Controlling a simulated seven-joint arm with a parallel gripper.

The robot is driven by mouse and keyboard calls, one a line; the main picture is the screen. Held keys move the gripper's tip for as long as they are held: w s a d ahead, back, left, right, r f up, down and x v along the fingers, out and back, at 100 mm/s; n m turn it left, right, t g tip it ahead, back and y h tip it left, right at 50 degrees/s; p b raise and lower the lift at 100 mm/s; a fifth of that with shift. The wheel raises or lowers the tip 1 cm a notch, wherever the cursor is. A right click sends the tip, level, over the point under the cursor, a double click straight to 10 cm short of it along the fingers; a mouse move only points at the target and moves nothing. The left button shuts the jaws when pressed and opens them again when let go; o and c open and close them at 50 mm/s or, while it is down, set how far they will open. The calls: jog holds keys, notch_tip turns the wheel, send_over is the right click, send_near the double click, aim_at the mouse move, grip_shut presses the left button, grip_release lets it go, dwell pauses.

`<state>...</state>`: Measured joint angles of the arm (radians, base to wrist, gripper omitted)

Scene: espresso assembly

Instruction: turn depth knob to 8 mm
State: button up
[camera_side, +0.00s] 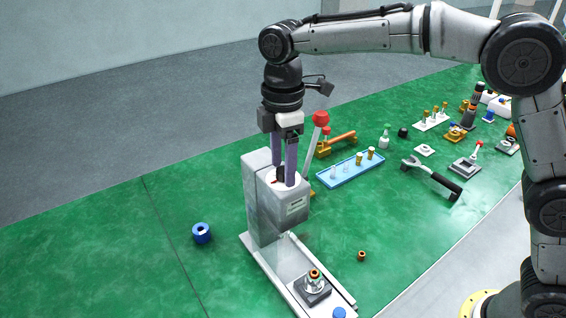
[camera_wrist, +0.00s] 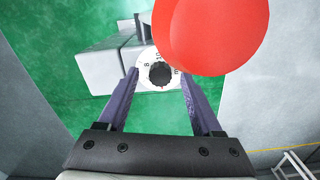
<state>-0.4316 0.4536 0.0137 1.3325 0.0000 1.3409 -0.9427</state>
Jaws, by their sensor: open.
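The depth knob is a small black grip (camera_wrist: 159,74) on a round white dial (camera_wrist: 147,57) with printed numbers, on top of the grey press (camera_side: 250,198). In the side view the dial (camera_side: 286,184) is partly behind the fingers. My gripper (camera_side: 284,177) points straight down over the dial, its two purple fingers open. In the wrist view my gripper (camera_wrist: 161,77) has one finger on each side of the knob; I cannot tell whether they touch it.
The press's lever with its red ball (camera_side: 321,118) stands close to the right of my fingers. A blue tray (camera_side: 326,180) with small parts and a black-handled portafilter (camera_side: 432,179) lie to the right.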

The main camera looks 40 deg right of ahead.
jog(key=shift+f, duration=0.15)
jog(key=shift+c, duration=0.2)
grip_shut()
